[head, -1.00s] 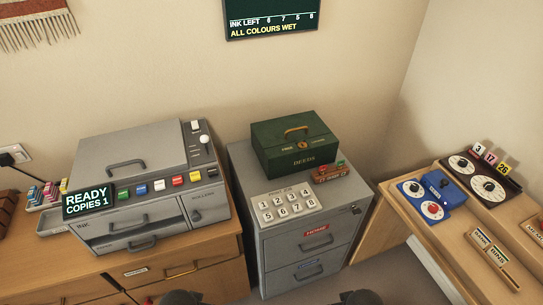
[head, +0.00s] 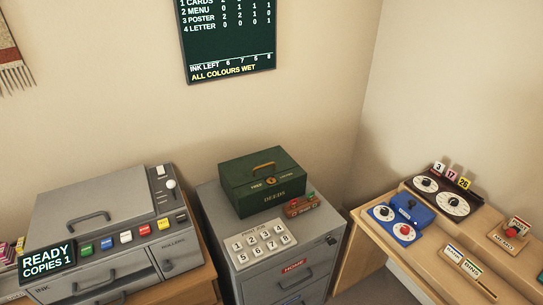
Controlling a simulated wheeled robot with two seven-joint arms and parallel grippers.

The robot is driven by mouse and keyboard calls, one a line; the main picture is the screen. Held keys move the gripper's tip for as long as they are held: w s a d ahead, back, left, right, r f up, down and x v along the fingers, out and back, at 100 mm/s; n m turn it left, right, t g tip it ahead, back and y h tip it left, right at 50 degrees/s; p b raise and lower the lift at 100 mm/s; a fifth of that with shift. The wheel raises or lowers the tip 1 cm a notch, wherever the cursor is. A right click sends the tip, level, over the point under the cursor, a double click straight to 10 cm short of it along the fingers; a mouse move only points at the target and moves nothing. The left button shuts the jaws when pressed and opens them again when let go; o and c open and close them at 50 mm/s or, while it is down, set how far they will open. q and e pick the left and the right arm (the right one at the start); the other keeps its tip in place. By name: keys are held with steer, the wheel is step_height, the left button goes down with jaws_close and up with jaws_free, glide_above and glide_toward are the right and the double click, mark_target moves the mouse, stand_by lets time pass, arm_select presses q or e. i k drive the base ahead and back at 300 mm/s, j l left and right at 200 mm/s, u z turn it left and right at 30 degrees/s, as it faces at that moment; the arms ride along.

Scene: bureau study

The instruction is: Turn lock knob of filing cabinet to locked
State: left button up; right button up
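The grey filing cabinet (head: 327,268) stands in the middle of the head view, with its top and upper drawers showing. A small dark lock knob (head: 331,240) sits near the top right corner of its front face. Its exact setting is too small to tell. The upper drawer, labelled HOME, looks shut. A red label (head: 294,265) marks it. Neither of my grippers shows in the view now.
On the cabinet stand a green deeds box (head: 262,182), a numbered keypad plate (head: 260,243) and a small red-and-brown item (head: 301,205). A grey copier (head: 95,225) stands at left. A wooden desk (head: 372,229) with a blue dial device (head: 401,216) is at right.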

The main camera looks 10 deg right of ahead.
mark_target(331, 242)
steer(key=k+l+z, duration=0.5)
steer(key=z, duration=0.2)
steer(key=k+l+z, duration=0.15)
steer(key=l+z, duration=0.2)
